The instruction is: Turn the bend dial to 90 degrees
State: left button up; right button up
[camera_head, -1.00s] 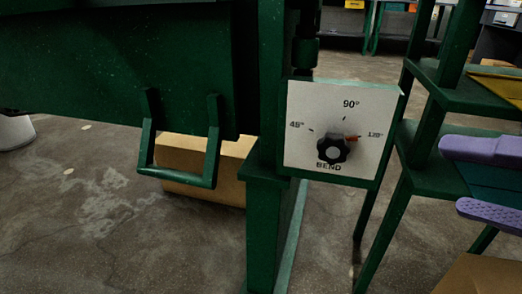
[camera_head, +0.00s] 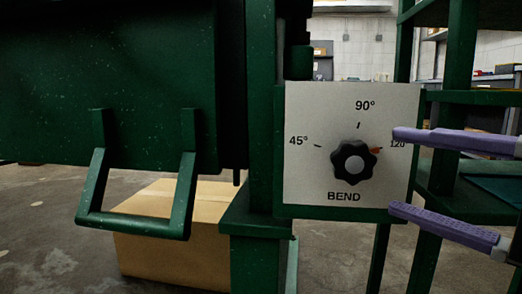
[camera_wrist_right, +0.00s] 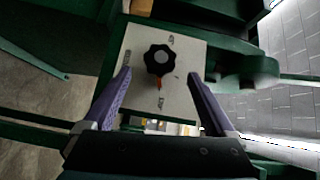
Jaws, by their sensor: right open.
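The bend dial (camera_head: 353,161) is a black lobed knob with a grey centre on a white plate (camera_head: 305,185) marked 45°, 90°, 120 and BEND. Its orange-red pointer (camera_head: 375,150) points right and slightly up, toward the 120 mark. My right gripper (camera_head: 398,172), with purple fingers, is open to the right of the knob and touches nothing that I can see. In the right wrist view the knob (camera_wrist_right: 158,60) is ahead of and between the open fingers, and the orange pointer (camera_wrist_right: 159,84) shows below it. My left gripper is not in view.
The green machine body (camera_head: 110,80) with a U-shaped handle (camera_head: 135,222) fills the left. A cardboard box (camera_head: 165,262) is on the floor below it. A green post (camera_head: 260,100) stands left of the plate. Green shelving (camera_head: 455,95) stands behind my right gripper.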

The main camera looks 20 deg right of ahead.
aim_at(363, 145)
jog(key=x, duration=0.7)
jog(key=shift+w, duration=0.3)
jog(key=shift+c, duration=0.2)
jog(key=c, duration=1.3)
notch_tip(363, 145, up, 2)
jog(key=n+g+h+p, duration=0.1)
jog(key=n+g+p, duration=0.1)
jog(key=p, duration=1.3)
jog(key=shift+n+g+h, duration=0.3)
jog(key=shift+n, duration=0.1)
jog(key=n+g+h+p, duration=0.1)
jog(key=p, duration=0.6)
jog(key=n+g+h+p, duration=0.2)
jog(key=p, duration=0.5)
jog(key=shift+w+a+f+g, duration=0.1)
jog(key=shift+a+f+g, duration=0.1)
jog(key=shift+f+g, duration=0.15)
jog(key=shift+f+n+h+p, duration=0.2)
jog(key=shift+n+h+p, duration=0.1)
jog(key=shift+p, duration=0.45)
jog(key=shift+f+g, duration=0.1)
jog(key=shift+g, duration=0.15)
